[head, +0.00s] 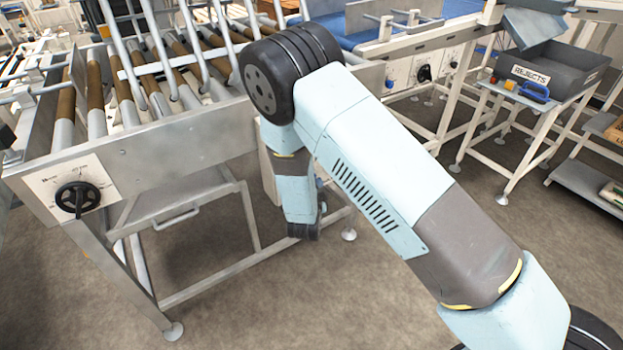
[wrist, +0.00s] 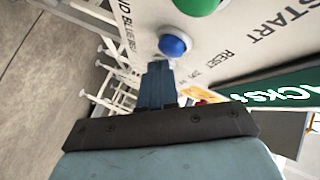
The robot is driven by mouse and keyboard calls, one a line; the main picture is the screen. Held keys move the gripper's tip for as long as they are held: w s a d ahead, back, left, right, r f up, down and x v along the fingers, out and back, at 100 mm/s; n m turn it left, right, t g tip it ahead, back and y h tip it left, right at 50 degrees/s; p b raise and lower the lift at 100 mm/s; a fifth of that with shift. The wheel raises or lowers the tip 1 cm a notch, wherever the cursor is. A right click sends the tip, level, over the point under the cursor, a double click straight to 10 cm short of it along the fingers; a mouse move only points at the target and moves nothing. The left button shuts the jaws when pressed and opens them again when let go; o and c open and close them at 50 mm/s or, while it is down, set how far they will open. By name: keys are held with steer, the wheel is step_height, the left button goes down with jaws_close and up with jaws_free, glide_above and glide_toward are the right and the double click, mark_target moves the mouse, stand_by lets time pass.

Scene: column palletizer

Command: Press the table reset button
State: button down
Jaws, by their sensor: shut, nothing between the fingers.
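In the wrist view a blue button (wrist: 173,45) sits on a pale panel (wrist: 235,60), beside the printed word RESET. A green button (wrist: 196,5) is just above it, near the word START, cut off by the top edge. My gripper (wrist: 158,68) is shut and empty, with its fingertips just below the blue button in the picture. I cannot tell whether the tips touch the button. In the head view my arm hangs beside the roller table (head: 190,135), and the fingertips are hidden.
A black rotary knob (head: 78,198) is on the roller table's front left. A blue belt conveyor (head: 360,35) stands behind. A grey REJECTS bin (head: 545,65) is on a stand at the right. In the wrist view a green sign (wrist: 280,93) is at the right. Floor is open in front.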

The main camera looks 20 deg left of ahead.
steer(key=shift+s+d, duration=0.2)
steer(key=shift+d, duration=0.05)
steer(key=shift+d, duration=0.1)
steer(key=s+d, duration=0.3)
steer(key=shift+s+d, duration=0.15)
steer(key=shift+d, duration=0.15)
stand_by(0.4)
steer(key=shift+r, duration=0.1)
stand_by(0.5)
